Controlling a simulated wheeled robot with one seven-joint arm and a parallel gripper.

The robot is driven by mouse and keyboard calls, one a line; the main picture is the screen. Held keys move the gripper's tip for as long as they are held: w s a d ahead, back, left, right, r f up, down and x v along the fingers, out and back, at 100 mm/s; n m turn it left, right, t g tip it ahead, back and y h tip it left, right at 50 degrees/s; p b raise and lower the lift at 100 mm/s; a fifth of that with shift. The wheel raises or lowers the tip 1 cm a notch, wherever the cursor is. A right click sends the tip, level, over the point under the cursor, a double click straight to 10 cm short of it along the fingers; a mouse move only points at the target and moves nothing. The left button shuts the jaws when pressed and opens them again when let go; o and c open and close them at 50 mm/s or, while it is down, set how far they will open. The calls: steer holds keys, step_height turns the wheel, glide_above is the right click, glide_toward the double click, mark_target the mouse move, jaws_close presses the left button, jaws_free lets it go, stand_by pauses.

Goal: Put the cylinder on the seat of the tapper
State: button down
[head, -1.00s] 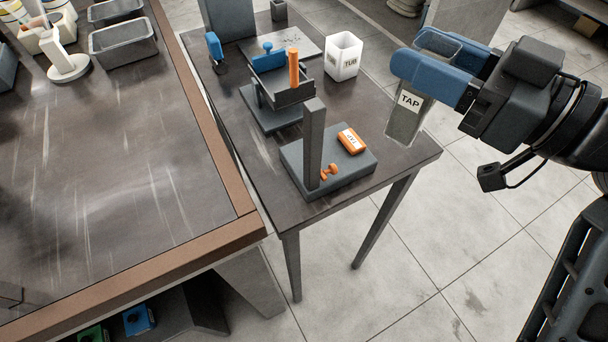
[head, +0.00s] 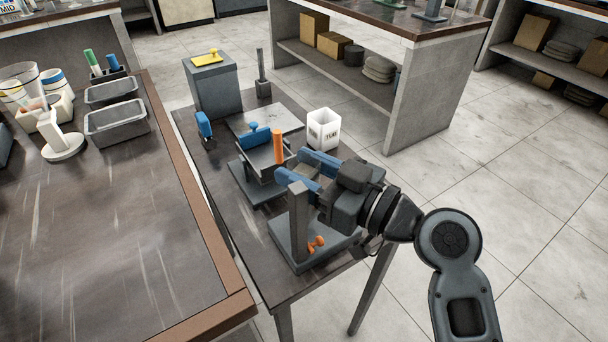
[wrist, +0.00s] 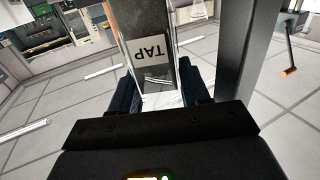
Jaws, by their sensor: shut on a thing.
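What looks like the tapper is a grey stand with a flat base (head: 335,248), an upright post (head: 299,225) and an orange knob (head: 316,244). My gripper is above the base, close to the post. The post also stands right of the cylinder in the wrist view (wrist: 243,50). My arm hides part of the base, and the seat is not clearly seen.
Behind the stand is a grey device with an orange upright handle (head: 278,146). A white labelled tub (head: 323,130) stands on the small table near its right edge. A grey box (head: 212,88) is at the back. The larger bench (head: 110,240) is at left.

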steer(key=shift+f, duration=0.9)
steer(key=shift+f, duration=0.2)
steer(key=c, duration=0.8)
jaws_free()
steer(key=shift+r, duration=0.15)
steer(key=shift+r, duration=0.15)
steer(key=b+v, duration=0.2)
steer(key=v, duration=1)
steer(key=shift+b, duration=0.35)
